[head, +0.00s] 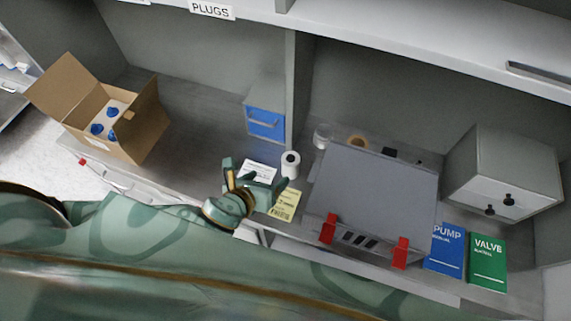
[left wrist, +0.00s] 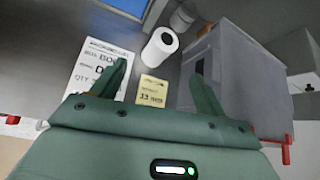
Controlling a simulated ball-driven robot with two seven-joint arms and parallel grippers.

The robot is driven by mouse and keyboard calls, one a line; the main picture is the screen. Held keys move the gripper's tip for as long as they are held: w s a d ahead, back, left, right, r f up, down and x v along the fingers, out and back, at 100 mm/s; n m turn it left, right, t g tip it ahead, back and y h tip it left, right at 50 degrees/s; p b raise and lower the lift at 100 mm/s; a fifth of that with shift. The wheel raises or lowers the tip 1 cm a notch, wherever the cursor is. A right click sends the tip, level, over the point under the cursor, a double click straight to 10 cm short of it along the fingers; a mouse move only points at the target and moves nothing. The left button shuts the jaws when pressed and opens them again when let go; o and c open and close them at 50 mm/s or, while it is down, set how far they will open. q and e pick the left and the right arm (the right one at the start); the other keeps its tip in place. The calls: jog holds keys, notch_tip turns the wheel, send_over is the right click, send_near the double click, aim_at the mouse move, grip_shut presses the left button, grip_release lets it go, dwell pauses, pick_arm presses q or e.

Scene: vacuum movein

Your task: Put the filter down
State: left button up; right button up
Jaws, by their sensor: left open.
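The filter, a small white cylinder with a dark hole in its end (head: 290,164), rests on the grey bench beside the grey case. It also shows in the left wrist view (left wrist: 160,47), beyond the fingertips. My left gripper (head: 256,176) is open, its fingers spread and nothing between them. It is just left of and nearer than the filter, apart from it. In the left wrist view the open fingers (left wrist: 159,75) point toward the filter. My right gripper is not in view.
A white paper label (head: 260,172) and a yellow tag (head: 286,205) lie near the gripper. The grey case with red latches (head: 375,190) stands close on the right. An open cardboard box (head: 145,125) is at left, a blue-fronted bin (head: 265,122) behind. Bench between them is clear.

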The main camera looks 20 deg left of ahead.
aim_at(287, 165)
pick_arm(q)
jog(key=w+d+f+m, duration=0.1)
jog(key=w+f, duration=0.1)
jog(key=w, duration=0.1)
jog(key=w+f+m+b, duration=0.1)
jog(key=w+f, duration=0.1)
jog(key=w, duration=0.1)
jog(key=w+d+f+m+b, duration=0.1)
jog(key=w+f+m, duration=0.1)
jog(key=w, duration=0.1)
jog(key=shift+d+f+h, duration=0.1)
jog(key=shift+d+h, duration=0.2)
jog(key=b+x, duration=0.1)
jog(key=x, duration=0.1)
jog(key=b+x, duration=0.1)
jog(key=x, duration=0.1)
jog(key=shift+a+f, duration=0.2)
jog(key=shift+f, duration=0.2)
jog(key=shift+w+d+f, duration=0.1)
jog(key=shift+w+f, duration=0.05)
jog(key=shift+w, duration=0.25)
jog(key=shift+c, duration=0.9)
jog(key=c, duration=1)
jog(key=shift+c, duration=0.2)
